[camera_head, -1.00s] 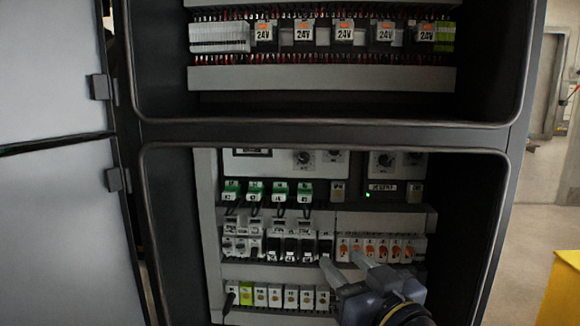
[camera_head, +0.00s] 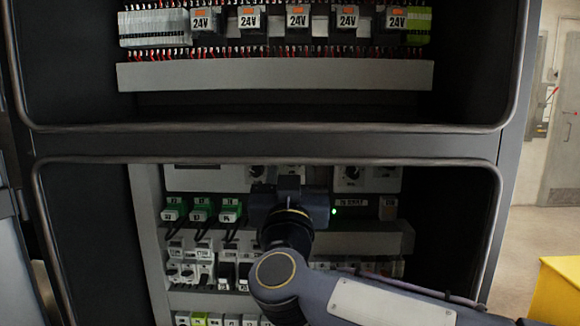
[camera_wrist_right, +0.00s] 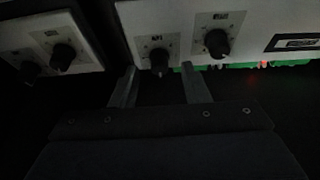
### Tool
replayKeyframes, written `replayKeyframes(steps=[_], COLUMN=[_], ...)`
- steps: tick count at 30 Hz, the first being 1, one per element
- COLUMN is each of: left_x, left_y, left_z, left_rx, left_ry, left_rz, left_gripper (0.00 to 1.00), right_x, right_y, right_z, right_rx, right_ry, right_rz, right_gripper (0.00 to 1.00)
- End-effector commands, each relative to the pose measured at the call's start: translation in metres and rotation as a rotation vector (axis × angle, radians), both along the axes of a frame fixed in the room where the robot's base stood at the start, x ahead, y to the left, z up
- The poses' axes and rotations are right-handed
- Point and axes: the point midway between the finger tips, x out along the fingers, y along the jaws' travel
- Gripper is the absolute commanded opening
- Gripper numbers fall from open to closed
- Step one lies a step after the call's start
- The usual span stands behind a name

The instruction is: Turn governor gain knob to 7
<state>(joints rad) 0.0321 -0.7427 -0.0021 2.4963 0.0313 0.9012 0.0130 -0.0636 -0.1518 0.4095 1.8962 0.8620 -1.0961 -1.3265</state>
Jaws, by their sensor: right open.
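Dark round knobs sit on pale panel modules in the cabinet's lower bay; their labels are too small to read, so I cannot tell which is governor gain. My right gripper (camera_head: 288,192) is raised in front of the left module, its fingers hidden in the head view. In the right wrist view the gripper (camera_wrist_right: 160,82) is open and empty. A knob (camera_wrist_right: 159,60) lies just beyond and between its fingertips, apparently not gripped. A neighbouring knob (camera_wrist_right: 216,42) is on the same module, near a dark display (camera_wrist_right: 297,43). My left gripper is not in view.
The second module carries two more knobs (camera_wrist_right: 62,56). Green-topped breakers (camera_head: 201,210) stand left of my gripper, and a grey duct (camera_head: 365,238) runs below it. The cabinet's frame bar (camera_head: 265,147) crosses just above. A green light (camera_head: 334,211) glows nearby.

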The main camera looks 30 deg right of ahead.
Motion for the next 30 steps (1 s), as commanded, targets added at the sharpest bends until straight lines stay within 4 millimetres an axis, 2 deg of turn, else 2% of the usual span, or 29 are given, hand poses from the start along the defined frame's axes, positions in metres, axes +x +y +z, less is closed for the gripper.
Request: replayKeyframes(steps=[4,12,22,30], left_x=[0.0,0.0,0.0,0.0], left_y=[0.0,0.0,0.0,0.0], left_z=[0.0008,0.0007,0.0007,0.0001], left_rx=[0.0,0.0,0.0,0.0], left_ry=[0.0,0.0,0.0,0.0], left_rz=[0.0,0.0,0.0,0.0], left_gripper=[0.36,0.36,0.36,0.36], right_x=[0.0084,0.0099,0.0097,0.01], right_y=[-0.0055,-0.0063,-0.0062,-0.0056], right_z=[0.0044,0.005,0.005,0.0045], right_rx=[-0.001,-0.001,-0.001,0.02], right_ry=[-0.001,-0.001,-0.002,-0.013], right_rz=[0.0,0.001,0.001,0.002], right_gripper=[0.42,0.42,0.0,0.0])
